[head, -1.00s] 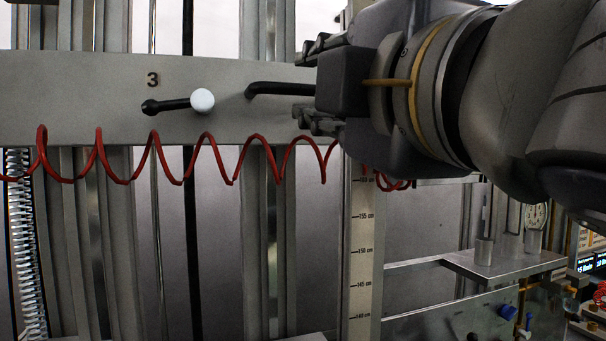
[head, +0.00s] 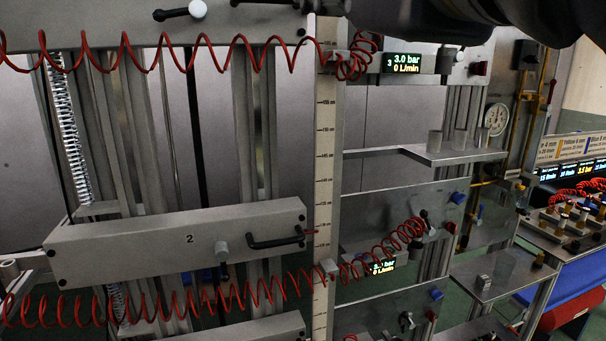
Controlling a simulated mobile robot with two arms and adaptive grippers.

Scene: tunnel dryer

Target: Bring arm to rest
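No gripper shows in the head view now. Only a dark part of my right arm crosses the top right edge, and its gripper is out of the frame. My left arm is not in view. The grey beam of station 3 (head: 110,27) runs along the top, with a white-knobbed lever (head: 197,10) at its upper edge. The grey beam marked 2 (head: 150,246) hangs lower, with a grey-knobbed lever (head: 222,250) and a black bent handle (head: 275,241).
Red coiled hoses (head: 150,305) hang across the beams. A vertical scale post (head: 325,140) stands mid-view. Metal shelves (head: 455,155) jut out on the right. A pressure display (head: 408,63) reads 3.0 bar, 0 L/min. A bench with fittings and red coils (head: 570,235) stands far right.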

